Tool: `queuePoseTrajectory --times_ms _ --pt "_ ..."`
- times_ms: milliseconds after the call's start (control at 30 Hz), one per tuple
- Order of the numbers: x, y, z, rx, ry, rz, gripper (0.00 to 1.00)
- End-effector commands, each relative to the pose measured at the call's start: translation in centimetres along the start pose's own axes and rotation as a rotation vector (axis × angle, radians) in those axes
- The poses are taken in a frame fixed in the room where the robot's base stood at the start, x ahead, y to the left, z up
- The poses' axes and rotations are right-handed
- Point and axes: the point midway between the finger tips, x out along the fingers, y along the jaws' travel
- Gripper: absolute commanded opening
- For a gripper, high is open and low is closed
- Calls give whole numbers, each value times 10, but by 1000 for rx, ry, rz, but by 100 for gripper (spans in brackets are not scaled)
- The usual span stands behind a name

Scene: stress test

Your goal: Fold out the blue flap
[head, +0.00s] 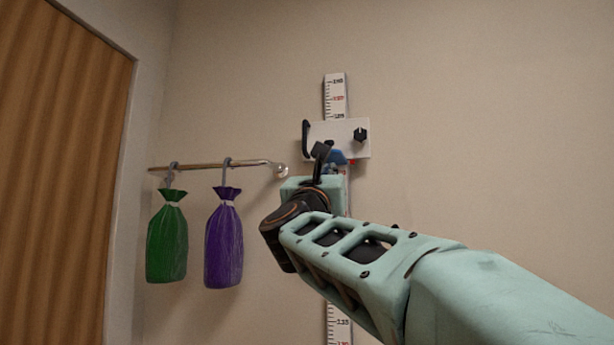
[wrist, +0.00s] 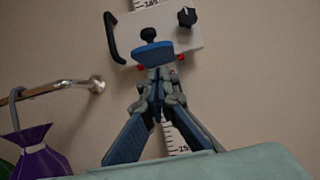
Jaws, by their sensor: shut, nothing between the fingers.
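The blue flap (wrist: 153,53) is at the lower edge of a white plate (wrist: 183,35) mounted on a vertical measuring scale on the wall. A black knob-like part (wrist: 149,34) sits just above the flap. In the head view the flap (head: 338,157) shows partly, behind and right of my gripper. My gripper (wrist: 162,76) is shut and empty, its fingertips just below the flap in the wrist view. Whether they touch it I cannot tell. The gripper also shows in the head view (head: 321,152), in front of the plate's lower left.
The plate carries a black handle (head: 306,139) at its left and a black knob (head: 360,135) at its right. A metal rail (head: 215,165) to the left holds a green bag (head: 167,240) and a purple bag (head: 224,242). The wall right of the scale is clear.

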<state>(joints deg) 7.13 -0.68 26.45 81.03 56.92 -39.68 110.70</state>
Motion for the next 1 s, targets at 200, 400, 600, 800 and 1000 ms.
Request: queuePoseTrajectory --times_ms 200,400,600,800,1000 --pt "4 0 12 0 0 0 0" --pt "7 0 21 1 0 0 0" --pt "9 -1 26 -1 -2 -2 0" --pt "9 -1 29 -1 -6 -3 0" --pt "9 -2 32 -1 -10 -3 0"
